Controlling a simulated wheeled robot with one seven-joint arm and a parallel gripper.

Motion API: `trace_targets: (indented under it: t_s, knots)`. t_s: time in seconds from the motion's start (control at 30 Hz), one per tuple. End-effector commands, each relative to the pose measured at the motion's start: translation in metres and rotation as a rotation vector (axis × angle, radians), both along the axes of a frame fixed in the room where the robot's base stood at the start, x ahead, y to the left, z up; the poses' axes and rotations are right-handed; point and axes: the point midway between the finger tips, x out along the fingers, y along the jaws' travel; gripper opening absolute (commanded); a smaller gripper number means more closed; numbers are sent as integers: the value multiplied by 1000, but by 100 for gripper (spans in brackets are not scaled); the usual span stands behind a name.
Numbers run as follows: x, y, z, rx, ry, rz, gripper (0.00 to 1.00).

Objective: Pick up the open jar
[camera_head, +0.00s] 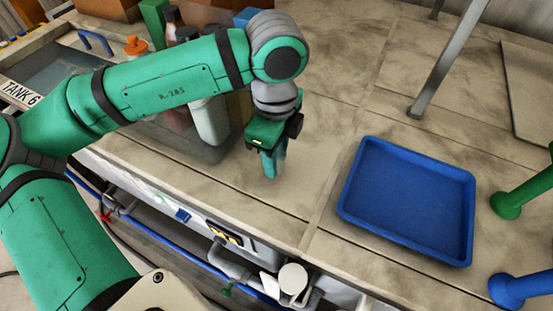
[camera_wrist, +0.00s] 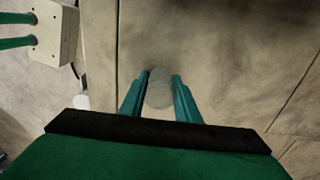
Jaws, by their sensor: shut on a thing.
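My gripper (camera_head: 269,165) is over the worktop, left of the blue tray, with its fingers pointing down. In the wrist view my gripper (camera_wrist: 161,84) has its two green fingers on either side of a pale, see-through round thing, which looks like the open jar (camera_wrist: 158,92). The fingers are shut on it. Its outline is faint, and its mouth and contents cannot be made out. In the head view the jar is hardly visible at the fingertips. I cannot tell whether it touches the worktop.
An empty blue tray (camera_head: 405,202) lies right of my gripper. A tank labelled TANK 6 (camera_head: 20,93) and several bottles, one with an orange cap (camera_head: 136,46), stand behind my arm. A grey metal leg (camera_head: 446,62) rises behind the tray. The worktop between gripper and tray is clear.

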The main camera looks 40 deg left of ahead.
Motion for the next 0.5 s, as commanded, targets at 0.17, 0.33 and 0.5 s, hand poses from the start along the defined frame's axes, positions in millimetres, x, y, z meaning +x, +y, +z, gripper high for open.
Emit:
trace_targets:
  t_s: [0.17,0.33,0.5]
  knots:
    - [-10,-4,30,0,-4,-3,4]
    - [-40,-13,68,0,-5,-4,4]
    - [-78,-23,90,0,-4,-3,4]
